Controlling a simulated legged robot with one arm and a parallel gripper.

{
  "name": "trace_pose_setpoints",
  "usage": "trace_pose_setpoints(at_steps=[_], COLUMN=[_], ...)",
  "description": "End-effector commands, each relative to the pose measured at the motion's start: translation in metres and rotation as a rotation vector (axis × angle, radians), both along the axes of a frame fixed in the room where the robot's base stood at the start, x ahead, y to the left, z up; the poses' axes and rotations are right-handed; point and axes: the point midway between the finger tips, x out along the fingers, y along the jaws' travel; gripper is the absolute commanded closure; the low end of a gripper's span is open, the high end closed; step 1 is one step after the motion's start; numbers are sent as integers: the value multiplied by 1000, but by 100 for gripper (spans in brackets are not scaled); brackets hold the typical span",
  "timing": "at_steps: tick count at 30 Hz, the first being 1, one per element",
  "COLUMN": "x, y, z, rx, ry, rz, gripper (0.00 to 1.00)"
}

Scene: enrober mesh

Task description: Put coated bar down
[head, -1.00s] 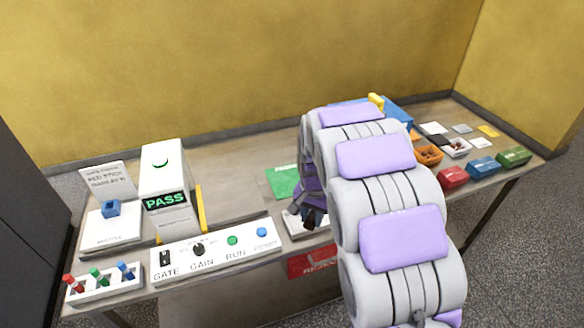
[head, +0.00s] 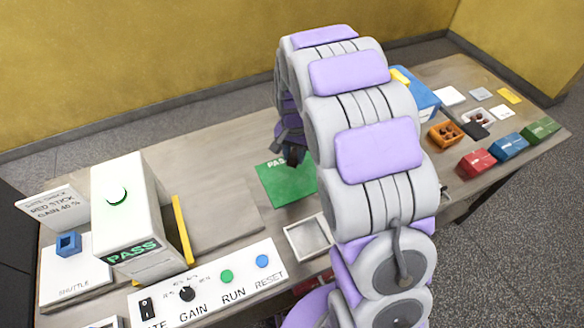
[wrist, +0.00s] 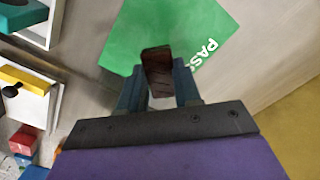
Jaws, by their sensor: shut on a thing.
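The coated bar (wrist: 157,75) is a small dark brown block. My gripper (wrist: 158,85) is shut on it in the wrist view, with one blue-grey finger on each side. In the head view my gripper (head: 290,150) hangs at the far edge of the green PASS mat (head: 275,188), partly hidden by my arm. The mat also fills the middle of the wrist view (wrist: 122,45), behind the bar. I cannot tell how far the bar is above the mat.
An empty shallow tray (head: 290,240) sits nearer the front edge. The white PASS machine (head: 120,205) and control panel (head: 205,285) stand left. Red (head: 477,163), blue (head: 508,146) and green (head: 540,130) bins and an orange box (head: 446,134) stand right. Bare table lies left of the mat.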

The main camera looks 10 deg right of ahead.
Motion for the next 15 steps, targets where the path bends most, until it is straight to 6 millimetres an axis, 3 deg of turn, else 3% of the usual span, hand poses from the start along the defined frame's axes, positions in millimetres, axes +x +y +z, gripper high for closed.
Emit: trace_pose_setpoints(at_steps=[6,15], x=[0,0], y=[0,0], z=[-42,-73], rx=[0,0], ry=[6,5], rz=[0,0], gripper=[84,84])
